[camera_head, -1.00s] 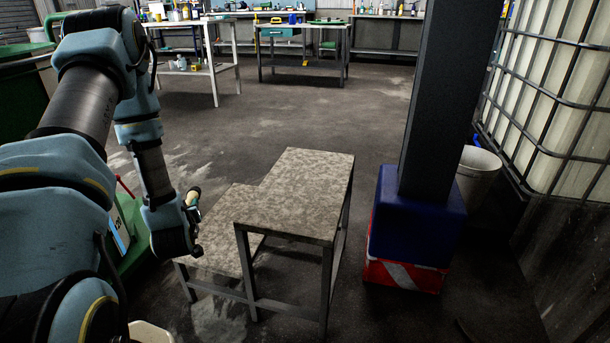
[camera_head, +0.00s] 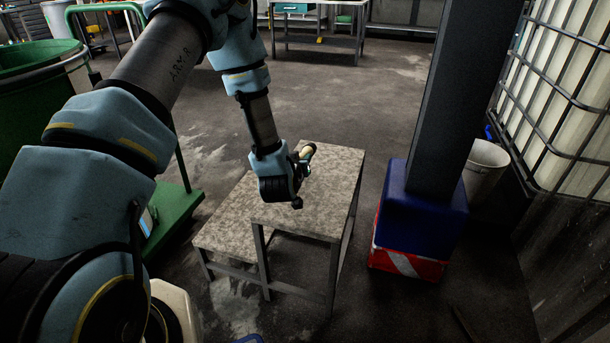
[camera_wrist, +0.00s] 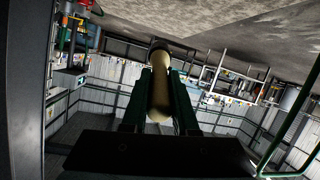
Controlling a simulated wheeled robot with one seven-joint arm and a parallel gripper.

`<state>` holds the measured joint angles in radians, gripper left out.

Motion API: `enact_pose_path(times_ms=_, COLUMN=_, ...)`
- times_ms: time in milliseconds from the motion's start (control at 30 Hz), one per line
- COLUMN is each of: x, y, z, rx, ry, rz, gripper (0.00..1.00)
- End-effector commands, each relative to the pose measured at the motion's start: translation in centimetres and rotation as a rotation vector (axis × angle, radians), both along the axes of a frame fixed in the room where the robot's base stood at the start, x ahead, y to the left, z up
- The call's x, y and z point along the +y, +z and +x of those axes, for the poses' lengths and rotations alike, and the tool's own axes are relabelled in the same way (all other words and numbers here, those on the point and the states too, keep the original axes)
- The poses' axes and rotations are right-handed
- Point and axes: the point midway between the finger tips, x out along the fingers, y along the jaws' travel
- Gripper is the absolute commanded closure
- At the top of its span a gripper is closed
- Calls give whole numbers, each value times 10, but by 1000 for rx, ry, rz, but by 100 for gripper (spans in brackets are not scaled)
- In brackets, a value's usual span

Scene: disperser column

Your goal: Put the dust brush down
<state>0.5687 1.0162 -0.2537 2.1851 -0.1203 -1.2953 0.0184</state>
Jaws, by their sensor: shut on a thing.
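The dust brush (camera_head: 308,152) shows as a short cream, rounded piece with a dark end at my gripper (camera_head: 301,166). In the wrist view the brush (camera_wrist: 159,98) is a pale rounded shape between the two green fingers of my gripper (camera_wrist: 159,100), which is shut on it. Its bristles cannot be made out. In the head view my gripper and the brush appear over the higher top of a two-level stepped metal stand (camera_head: 325,190). I cannot tell how far the brush is above that top. The visible part of that top is bare.
The stand's lower step (camera_head: 226,224) is at the left and bare where visible. A pillar with a blue padded base (camera_head: 420,221) on a red and white block (camera_head: 406,264) stands to the right. A pale bin (camera_head: 482,172) and caged tank are beyond. A green frame is left.

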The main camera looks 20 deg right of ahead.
Motion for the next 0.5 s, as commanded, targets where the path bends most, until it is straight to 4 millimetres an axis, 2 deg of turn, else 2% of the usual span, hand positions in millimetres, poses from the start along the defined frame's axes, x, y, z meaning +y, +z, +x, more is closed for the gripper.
enact_pose_path(times_ms=233, x=0, y=-22, z=0, rx=0, ry=0, rz=0, gripper=100)
enact_pose_path(times_ms=400, x=0, y=-47, z=0, rx=1, ry=1, rz=0, gripper=100)
enact_pose_path(times_ms=500, x=0, y=-53, z=1, rx=-2, ry=1, rz=-1, gripper=100)
